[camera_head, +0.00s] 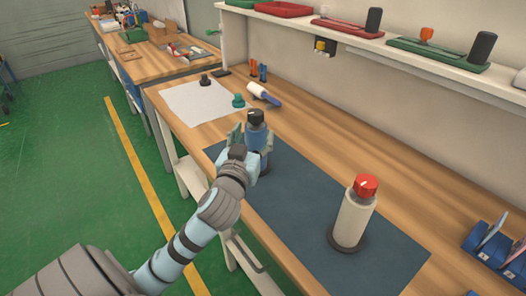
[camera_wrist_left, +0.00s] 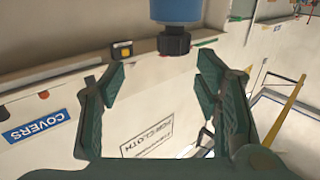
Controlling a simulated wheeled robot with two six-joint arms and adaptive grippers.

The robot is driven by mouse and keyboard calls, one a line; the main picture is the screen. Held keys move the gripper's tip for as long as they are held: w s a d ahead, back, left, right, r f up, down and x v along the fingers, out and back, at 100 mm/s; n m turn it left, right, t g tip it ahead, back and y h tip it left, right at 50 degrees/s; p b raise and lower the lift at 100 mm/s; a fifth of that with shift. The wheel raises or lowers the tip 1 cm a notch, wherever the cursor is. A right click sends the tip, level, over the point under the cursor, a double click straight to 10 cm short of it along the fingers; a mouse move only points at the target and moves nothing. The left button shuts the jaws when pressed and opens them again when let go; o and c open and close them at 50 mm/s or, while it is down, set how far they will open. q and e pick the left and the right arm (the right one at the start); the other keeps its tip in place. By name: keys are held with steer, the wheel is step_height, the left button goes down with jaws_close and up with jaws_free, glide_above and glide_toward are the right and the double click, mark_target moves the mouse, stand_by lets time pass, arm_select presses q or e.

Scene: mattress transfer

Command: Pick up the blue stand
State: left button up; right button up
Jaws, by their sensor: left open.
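The blue stand (camera_head: 256,133) is a blue cylinder with a black knob on top, upright at the far end of the dark blue mat (camera_head: 300,205). My left gripper (camera_head: 251,146) is at the stand, with its green fingers spread on the near side and overlapping its lower part. In the left wrist view the open fingers (camera_wrist_left: 163,72) are empty between the tips. The blue body (camera_wrist_left: 175,10) and black knob (camera_wrist_left: 174,43) show at the top edge, beyond the fingertips. Contact cannot be told. My right gripper is out of view.
A cream cylinder with a red knob (camera_head: 354,215) stands on the mat's right part. A white sheet (camera_head: 203,103) with small dark and green pieces lies behind. Blue holders (camera_head: 492,246) stand at the right. A shelf (camera_head: 380,45) runs above the bench.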

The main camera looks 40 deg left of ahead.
mark_target(254, 116)
arm_select(q)
steer(key=shift+w+a+r, duration=0.15)
steer(key=shift+w+a, duration=0.45)
steer(key=shift+a, duration=0.05)
steer(key=shift+w+a+r, duration=0.15)
steer(key=shift+w+a, duration=0.45)
steer(key=x, duration=0.7)
steer(key=shift+a, duration=0.35)
steer(key=shift+s, duration=0.1)
jaws_close()
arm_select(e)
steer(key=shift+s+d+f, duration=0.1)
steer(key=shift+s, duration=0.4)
